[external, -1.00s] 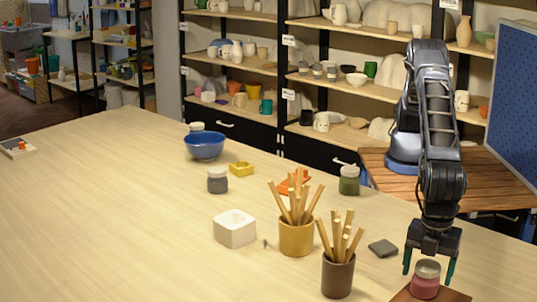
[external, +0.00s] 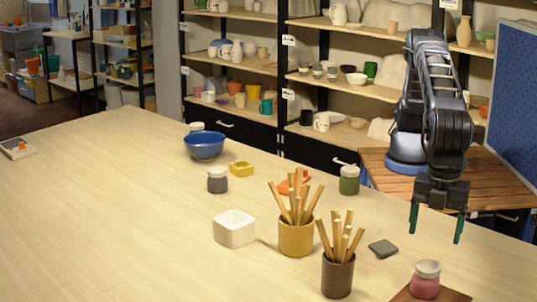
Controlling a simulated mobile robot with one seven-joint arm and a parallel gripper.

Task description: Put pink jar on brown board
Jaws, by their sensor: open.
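The pink jar (external: 425,281) has a pale lid and stands upright on the brown board (external: 398,297) at the bottom right of the external view. The board is partly cut off by the picture's lower edge. My gripper (external: 437,226) is open and empty, with its two green fingers pointing down. It hangs above the jar and apart from it.
A brown cup (external: 338,277) and a yellow cup (external: 296,238), both full of sticks, stand left of the board. A grey block (external: 383,249) lies near the board. A white square bowl (external: 234,229) and a green jar (external: 349,180) stand farther off.

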